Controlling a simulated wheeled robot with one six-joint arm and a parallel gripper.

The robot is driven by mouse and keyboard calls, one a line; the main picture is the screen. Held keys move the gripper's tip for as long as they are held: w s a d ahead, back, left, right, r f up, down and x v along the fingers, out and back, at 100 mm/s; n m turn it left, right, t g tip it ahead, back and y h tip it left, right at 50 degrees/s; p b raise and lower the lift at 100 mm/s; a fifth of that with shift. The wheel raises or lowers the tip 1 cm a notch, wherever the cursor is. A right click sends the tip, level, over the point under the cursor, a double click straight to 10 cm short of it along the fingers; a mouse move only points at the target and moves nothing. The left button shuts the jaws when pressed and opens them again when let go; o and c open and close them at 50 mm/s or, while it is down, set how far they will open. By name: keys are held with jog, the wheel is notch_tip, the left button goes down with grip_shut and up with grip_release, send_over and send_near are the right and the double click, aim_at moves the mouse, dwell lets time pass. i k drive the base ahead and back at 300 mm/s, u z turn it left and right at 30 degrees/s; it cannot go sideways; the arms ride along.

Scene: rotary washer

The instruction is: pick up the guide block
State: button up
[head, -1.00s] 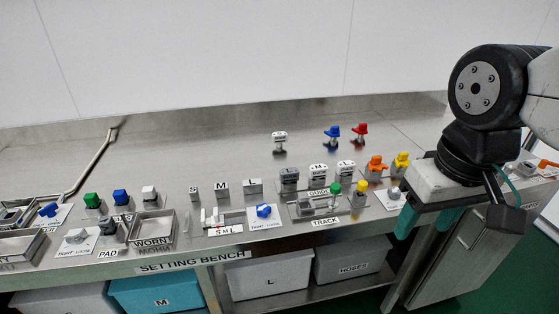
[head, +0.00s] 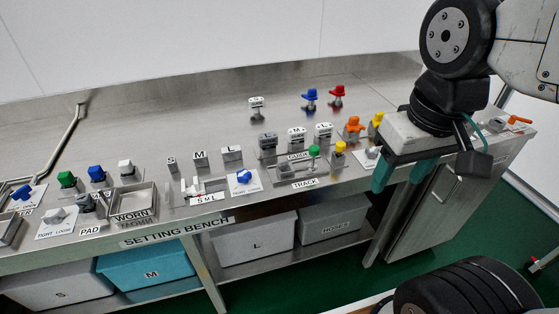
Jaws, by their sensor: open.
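Three small guide blocks stand in a row behind the GUIDE label: a grey one (head: 267,144), a middle one with a white labelled top (head: 297,138) and a right one with a white labelled top (head: 323,132). Their lettering is small; M and L seem to mark the middle and right ones. I cannot tell which one is meant. My gripper (head: 402,174), with teal fingers, is open and points down at the bench's front edge, to the right of the blocks and apart from them. Nothing shows between its fingers.
Orange (head: 354,125) and yellow (head: 376,119) knobs stand between the blocks and my gripper. Blue (head: 310,96) and red (head: 337,92) parts stand behind. The rear bench top is mostly clear.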

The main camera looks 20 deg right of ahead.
aim_at(266, 141)
jog(key=k, duration=0.55)
jog(key=u, duration=0.4)
jog(key=i, duration=1.1)
jog(key=z, duration=0.85)
